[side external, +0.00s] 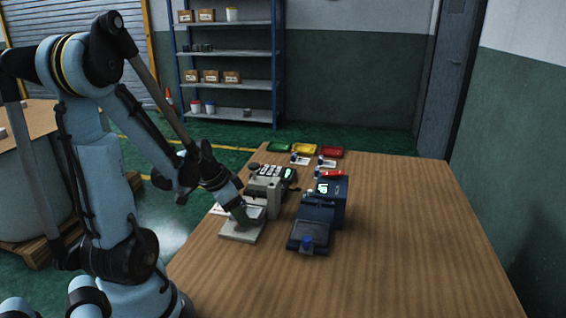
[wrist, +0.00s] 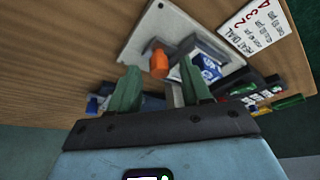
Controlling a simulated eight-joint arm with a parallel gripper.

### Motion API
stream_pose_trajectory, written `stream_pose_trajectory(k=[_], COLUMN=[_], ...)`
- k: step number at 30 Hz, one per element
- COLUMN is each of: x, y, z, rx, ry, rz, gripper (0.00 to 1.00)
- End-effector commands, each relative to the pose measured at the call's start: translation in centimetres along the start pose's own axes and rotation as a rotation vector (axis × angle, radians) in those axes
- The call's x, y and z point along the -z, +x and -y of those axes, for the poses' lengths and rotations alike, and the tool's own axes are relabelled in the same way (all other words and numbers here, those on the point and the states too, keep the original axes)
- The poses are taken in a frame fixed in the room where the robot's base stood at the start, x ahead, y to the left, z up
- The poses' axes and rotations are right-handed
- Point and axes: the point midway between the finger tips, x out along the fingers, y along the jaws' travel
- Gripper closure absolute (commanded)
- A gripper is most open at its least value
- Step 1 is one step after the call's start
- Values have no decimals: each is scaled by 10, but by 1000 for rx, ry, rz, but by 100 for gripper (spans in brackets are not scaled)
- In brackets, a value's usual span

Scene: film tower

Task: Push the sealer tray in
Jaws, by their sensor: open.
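Two machines stand side by side on the table, and I cannot tell for certain which is the sealer. The grey machine (side external: 274,192) has a pale plate (side external: 236,236) in front of it. In the wrist view the pale plate (wrist: 150,32) carries an orange piece (wrist: 159,62) and a grey frame with a blue-and-white item (wrist: 208,68). The dark blue machine (side external: 328,204) has a dark tray (side external: 293,243) at its front with a blue knob (side external: 306,243). My gripper (side external: 241,215) is over the pale plate. Its green fingers (wrist: 158,82) are apart, with nothing clearly held.
A printed card (wrist: 250,24) lies beside the grey machine. The right side of the wooden table (side external: 415,235) is clear. A shelf rack (side external: 228,82) stands behind.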

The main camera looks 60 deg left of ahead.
Motion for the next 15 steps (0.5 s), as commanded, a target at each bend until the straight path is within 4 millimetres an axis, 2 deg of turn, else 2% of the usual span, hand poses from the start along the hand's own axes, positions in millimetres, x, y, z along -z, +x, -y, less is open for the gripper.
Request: stream_pose_trajectory(k=[12,13,15], x=[0,0,0], y=[4,4,4], z=[0,0,0], rx=[0,0,0], ry=[0,0,0], rz=[0,0,0], gripper=[52,54,64])
